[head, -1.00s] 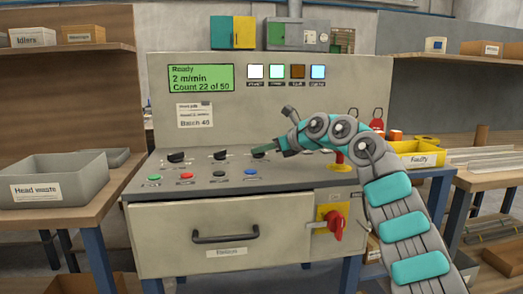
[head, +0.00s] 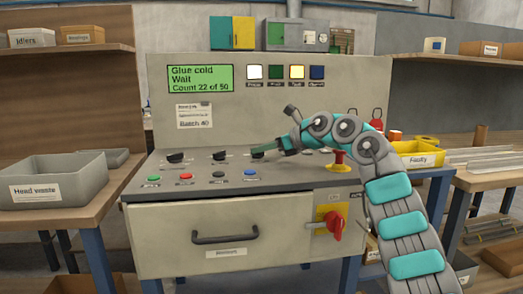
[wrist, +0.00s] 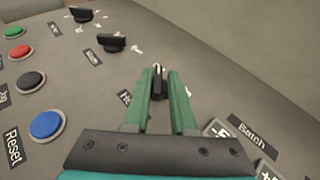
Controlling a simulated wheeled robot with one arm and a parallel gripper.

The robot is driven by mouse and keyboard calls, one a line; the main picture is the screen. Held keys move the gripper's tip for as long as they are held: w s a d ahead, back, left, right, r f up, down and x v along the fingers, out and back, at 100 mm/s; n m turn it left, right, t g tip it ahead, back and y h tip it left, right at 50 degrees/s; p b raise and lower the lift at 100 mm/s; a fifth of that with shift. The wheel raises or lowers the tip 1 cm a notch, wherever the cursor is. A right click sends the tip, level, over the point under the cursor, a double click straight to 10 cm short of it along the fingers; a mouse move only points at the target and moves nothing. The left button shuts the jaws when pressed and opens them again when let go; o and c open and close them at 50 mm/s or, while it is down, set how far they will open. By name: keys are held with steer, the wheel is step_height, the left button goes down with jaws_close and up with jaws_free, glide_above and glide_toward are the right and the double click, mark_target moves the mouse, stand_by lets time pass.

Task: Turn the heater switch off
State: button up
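The sloped console (head: 330,185) carries three black rotary switches in a row: a left one (head: 175,157), a middle one (head: 220,155) and a right one at my gripper. The wrist view shows the left switch (wrist: 82,14) and the middle switch (wrist: 112,42) pointing crosswise. My gripper (head: 258,152) has its green fingers on both sides of the right switch (wrist: 158,82), whose handle lies along the fingers.
The display (head: 200,78) reads "Glue cold, Wait, Count 22 of 50". Of the lamps above, the white (head: 254,72) and yellow (head: 297,72) are bright. Push buttons (head: 185,178) line the front edge. A red knob (head: 334,224) and a mushroom button (head: 338,165) are to the right.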

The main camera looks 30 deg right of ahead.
steer(key=shift+o, duration=1.3)
steer(key=shift+a+f, duration=0.1)
steer(key=v, duration=0.8)
steer(key=shift+w, duration=0.1)
